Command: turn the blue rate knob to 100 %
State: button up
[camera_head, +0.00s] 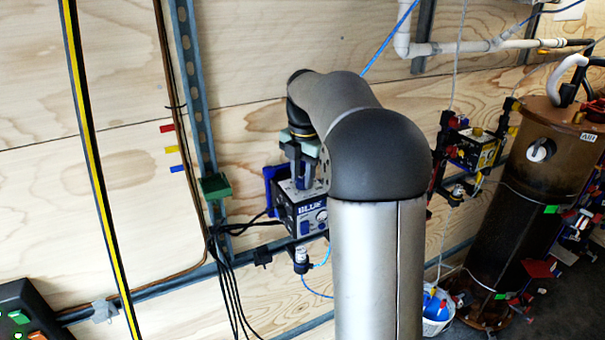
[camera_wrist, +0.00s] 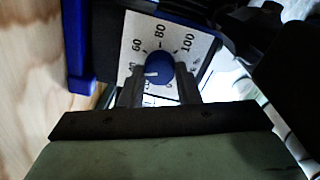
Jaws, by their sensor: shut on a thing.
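The round blue rate knob (camera_wrist: 160,66) sits on a white dial plate (camera_wrist: 190,35) in the wrist view. The plate is marked 60, 80, 100 and a % sign, and a partly covered number shows at the left. A short white mark shows on the knob's left part; I cannot tell exactly which value it points to. My gripper (camera_wrist: 160,88) is shut on the knob, one grey finger on each side. In the head view my gripper (camera_head: 303,178) reaches down onto the top of the box labelled BLUE (camera_head: 311,215). The knob is hidden there.
Black cables (camera_head: 222,270) hang left of the box, below a green block (camera_head: 215,186). A small fitting with blue tubing (camera_head: 301,262) is below the box. The plywood wall is close behind.

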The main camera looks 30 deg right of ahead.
jog(key=m+p, duration=0.1)
jog(key=m, duration=0.6)
jog(key=shift+w+r+m+p, duration=0.1)
jog(key=shift+m+p, duration=0.2)
jog(key=shift+m, duration=0.1)
jog(key=m+p, duration=0.1)
jog(key=m, duration=0.3)
jog(key=shift+h, duration=0.3)
jog(key=m, duration=0.4)
jog(key=shift+w+p, duration=0.1)
jog(key=shift+p, duration=0.2)
jog(key=m+p, duration=0.1)
jog(key=m, duration=0.5)
jog(key=shift+g, duration=0.3)
jog(key=m+p, duration=0.1)
jog(key=m, duration=0.6)
jog(key=shift+d, duration=0.1)
jog(key=o, duration=1)
jog(key=shift+c, duration=0.2)
